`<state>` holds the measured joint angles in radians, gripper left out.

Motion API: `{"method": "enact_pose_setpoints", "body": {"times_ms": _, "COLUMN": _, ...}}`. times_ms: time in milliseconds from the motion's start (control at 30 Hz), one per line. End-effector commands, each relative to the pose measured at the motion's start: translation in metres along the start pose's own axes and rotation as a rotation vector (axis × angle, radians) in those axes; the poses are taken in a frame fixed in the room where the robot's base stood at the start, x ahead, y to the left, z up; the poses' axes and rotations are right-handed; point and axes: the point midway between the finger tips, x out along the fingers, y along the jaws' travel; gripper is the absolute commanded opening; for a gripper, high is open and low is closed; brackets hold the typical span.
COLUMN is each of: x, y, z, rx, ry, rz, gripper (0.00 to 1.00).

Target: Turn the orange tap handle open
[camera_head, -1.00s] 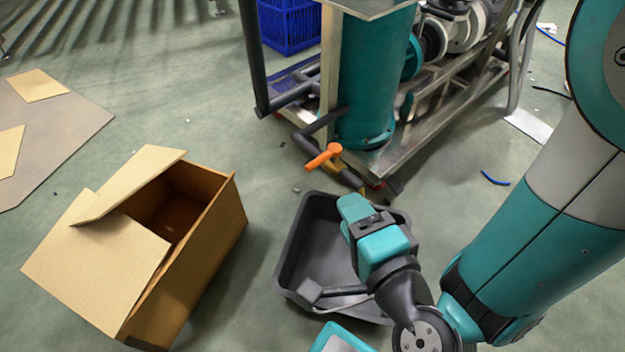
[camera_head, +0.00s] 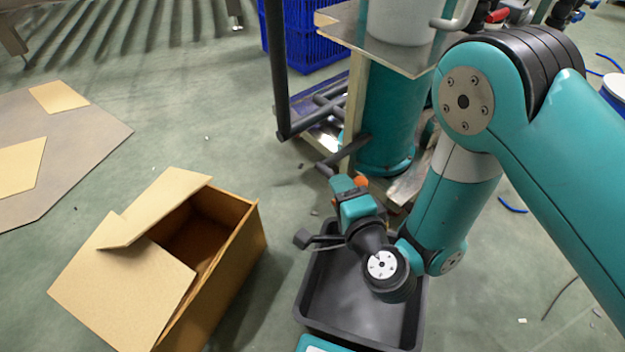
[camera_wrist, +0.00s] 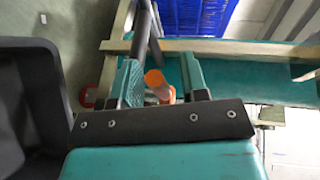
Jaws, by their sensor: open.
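The orange tap handle (camera_head: 361,181) shows only as a small patch beside my gripper in the head view; the gripper hides the rest. In the wrist view the handle (camera_wrist: 155,80) lies between my two open fingers, nearer the left one. My gripper (camera_head: 344,183) is at the tap, with its fingers spread in the wrist view (camera_wrist: 161,76). I cannot tell whether either finger touches the handle. The tap's body is mostly hidden.
A black tray (camera_head: 350,305) lies on the floor below my arm. An open cardboard box (camera_head: 235,270) stands to its left. The teal tank (camera_head: 388,115) and its metal frame are just behind the tap. A blue crate (camera_head: 300,45) is further back. Floor between box and frame is clear.

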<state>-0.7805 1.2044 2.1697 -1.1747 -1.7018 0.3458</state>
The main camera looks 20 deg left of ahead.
Motion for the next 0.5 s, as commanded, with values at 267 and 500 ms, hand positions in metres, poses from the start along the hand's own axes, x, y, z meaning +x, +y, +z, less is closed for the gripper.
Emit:
{"method": "enact_pose_setpoints", "body": {"times_ms": 267, "x": 0.0054, "y": 0.0023, "z": -0.0083, "rx": 0.003, "ry": 0.019, "rz": 0.002, "gripper": 0.4}}
{"method": "enact_pose_setpoints", "body": {"times_ms": 500, "x": 0.0055, "y": 0.002, "z": -0.0066, "rx": 0.002, "ry": 0.016, "rz": 0.002, "gripper": 0.22}}
